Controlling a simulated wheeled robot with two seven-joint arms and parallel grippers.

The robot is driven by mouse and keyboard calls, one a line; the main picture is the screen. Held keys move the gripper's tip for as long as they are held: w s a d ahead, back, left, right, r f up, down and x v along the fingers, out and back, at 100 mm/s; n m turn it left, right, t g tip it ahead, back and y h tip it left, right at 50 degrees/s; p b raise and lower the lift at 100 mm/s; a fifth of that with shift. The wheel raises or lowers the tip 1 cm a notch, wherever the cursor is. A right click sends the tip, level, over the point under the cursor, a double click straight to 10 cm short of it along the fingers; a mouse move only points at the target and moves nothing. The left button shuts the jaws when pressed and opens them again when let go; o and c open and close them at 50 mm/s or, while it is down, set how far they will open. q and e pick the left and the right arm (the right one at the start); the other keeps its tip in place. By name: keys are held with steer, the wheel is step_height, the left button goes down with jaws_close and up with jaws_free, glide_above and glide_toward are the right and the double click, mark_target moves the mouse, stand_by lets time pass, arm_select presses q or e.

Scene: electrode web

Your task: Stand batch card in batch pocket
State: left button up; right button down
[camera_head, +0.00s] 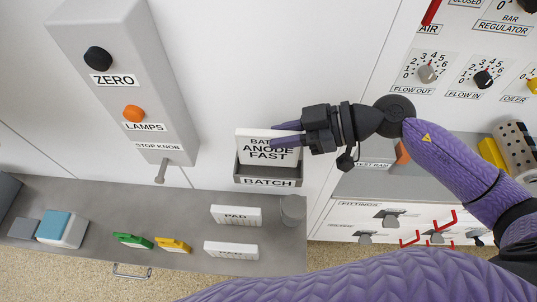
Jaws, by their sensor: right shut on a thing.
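A white card (262,153) reading "ANODE FAST" stands upright at the grey pocket labelled BATCH (268,182). Its lower edge is hidden behind the pocket's front wall, so it appears to be inside the pocket. My right gripper (286,134) comes in from the right and is shut on the card near its upper right, with its fingers covering part of the top line of print. I cannot tell whether the card touches the pocket's floor. My left gripper is not in view.
On the grey shelf (190,258) below are white PAD blocks (236,215), a grey cylinder (292,209), a green clip (133,241), a yellow clip (173,245) and a blue-topped block (54,226). A grey control box (125,60) with a stop knob (161,172) stands left of the pocket.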

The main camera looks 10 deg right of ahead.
mark_target(283, 151)
step_height(283, 151, down, 4)
steer(key=shift+f+b, duration=0.25)
steer(key=shift+b, duration=0.3)
steer(key=shift+f, duration=0.15)
steer(key=c, duration=0.6)
jaws_free()
steer(key=shift+d+r, duration=0.15)
steer(key=shift+r, duration=0.05)
steer(key=v, duration=1.1)
steer(key=shift+d+r, duration=0.15)
steer(key=shift+d, duration=0.15)
